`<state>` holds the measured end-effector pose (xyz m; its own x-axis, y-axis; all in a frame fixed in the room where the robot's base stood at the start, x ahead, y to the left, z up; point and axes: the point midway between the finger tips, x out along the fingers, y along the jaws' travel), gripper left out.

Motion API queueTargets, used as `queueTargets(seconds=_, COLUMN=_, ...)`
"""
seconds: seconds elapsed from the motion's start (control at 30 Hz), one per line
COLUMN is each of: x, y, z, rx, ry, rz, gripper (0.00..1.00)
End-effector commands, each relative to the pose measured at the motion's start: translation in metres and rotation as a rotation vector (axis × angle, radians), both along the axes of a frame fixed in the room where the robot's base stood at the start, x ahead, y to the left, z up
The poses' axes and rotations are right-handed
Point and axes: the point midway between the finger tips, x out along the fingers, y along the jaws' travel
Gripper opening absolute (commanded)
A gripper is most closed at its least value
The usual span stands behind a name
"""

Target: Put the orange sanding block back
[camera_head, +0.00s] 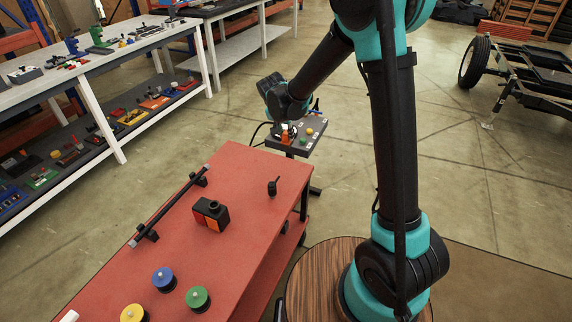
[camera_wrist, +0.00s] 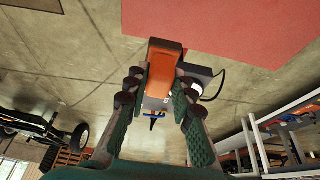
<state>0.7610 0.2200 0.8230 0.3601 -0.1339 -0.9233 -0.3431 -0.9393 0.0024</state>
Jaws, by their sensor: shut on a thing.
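An orange block (camera_wrist: 165,60), which looks like the sanding block, is between the fingers of my gripper (camera_wrist: 158,90) in the wrist view. The fingers touch it from both sides. In the head view my gripper (camera_head: 286,128) is beyond the far end of the red table, at the small dark control panel on a stand (camera_head: 312,140). A bit of orange (camera_head: 284,138) shows there, mostly hidden by the gripper. I cannot tell whether the block touches the panel. A black block with an orange face (camera_head: 211,214) sits on the red table.
The red table (camera_head: 240,180) also carries a black bar on supports (camera_head: 170,205), a small black knob (camera_head: 272,187), and blue (camera_head: 164,279), green (camera_head: 198,298) and yellow (camera_head: 134,313) discs. White shelves (camera_head: 110,60) with tools stand at left. A wheeled trailer (camera_head: 520,75) stands at right.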

Motion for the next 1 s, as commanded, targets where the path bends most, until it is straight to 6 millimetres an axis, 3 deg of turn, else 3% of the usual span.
queueTargets(seconds=0.2, x=0.001, y=0.000, z=-0.055, rx=0.000, ry=0.000, rz=0.000, gripper=0.00)
queueTargets(seconds=0.4, x=0.000, y=0.000, z=-0.092, rx=0.000, ry=0.000, rz=0.001, gripper=0.00)
queueTargets(seconds=1.0, x=0.000, y=0.000, z=-0.142, rx=0.000, ry=0.000, rz=0.001, gripper=0.00)
